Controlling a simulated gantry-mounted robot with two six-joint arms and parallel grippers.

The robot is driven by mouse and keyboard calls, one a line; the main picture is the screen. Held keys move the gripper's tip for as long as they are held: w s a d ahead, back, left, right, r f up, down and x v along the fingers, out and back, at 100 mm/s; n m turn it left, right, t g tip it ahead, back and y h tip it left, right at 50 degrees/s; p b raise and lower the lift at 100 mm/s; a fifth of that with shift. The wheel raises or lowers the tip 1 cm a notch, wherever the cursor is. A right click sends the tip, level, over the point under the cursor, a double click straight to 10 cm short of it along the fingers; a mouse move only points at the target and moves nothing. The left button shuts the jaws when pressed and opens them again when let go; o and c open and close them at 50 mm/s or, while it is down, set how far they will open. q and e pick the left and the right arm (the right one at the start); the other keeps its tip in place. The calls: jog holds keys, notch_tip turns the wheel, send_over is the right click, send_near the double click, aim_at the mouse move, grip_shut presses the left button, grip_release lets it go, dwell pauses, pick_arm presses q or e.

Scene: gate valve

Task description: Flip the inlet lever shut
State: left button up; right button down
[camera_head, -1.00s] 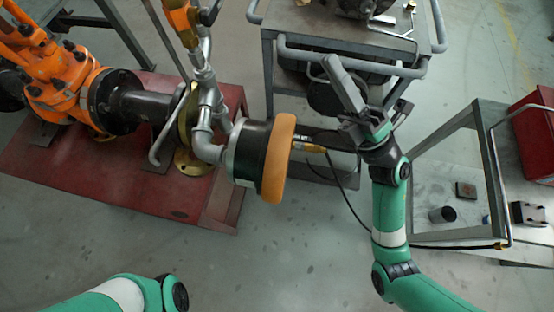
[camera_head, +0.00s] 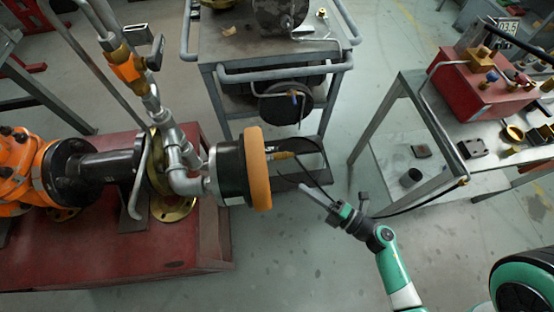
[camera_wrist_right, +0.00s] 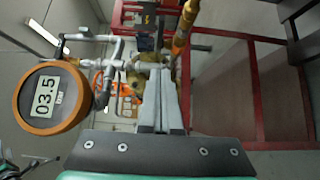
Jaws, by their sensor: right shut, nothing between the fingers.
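The orange valve body (camera_head: 124,66) sits on the grey pipework at upper left in the head view. A dark lever handle (camera_head: 156,52) stands out from its right side. I cannot be certain that this is the inlet lever. My right gripper (camera_head: 308,190) is shut and empty, low and to the right of the round gauge (camera_head: 257,168), well apart from the valve. In the right wrist view its shut fingers (camera_wrist_right: 161,88) point toward the pipework. A dark handle (camera_wrist_right: 146,18) shows beyond them. My left gripper is out of view.
The red base (camera_head: 150,255) carries the pipe and orange gate valve (camera_head: 25,172). A cart (camera_head: 265,52) stands behind; a bench (camera_head: 390,105) is at right.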

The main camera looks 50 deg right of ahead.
jog(key=w+d+b, duration=0.2)
jog(key=w+b, duration=0.1)
jog(key=w, duration=1)
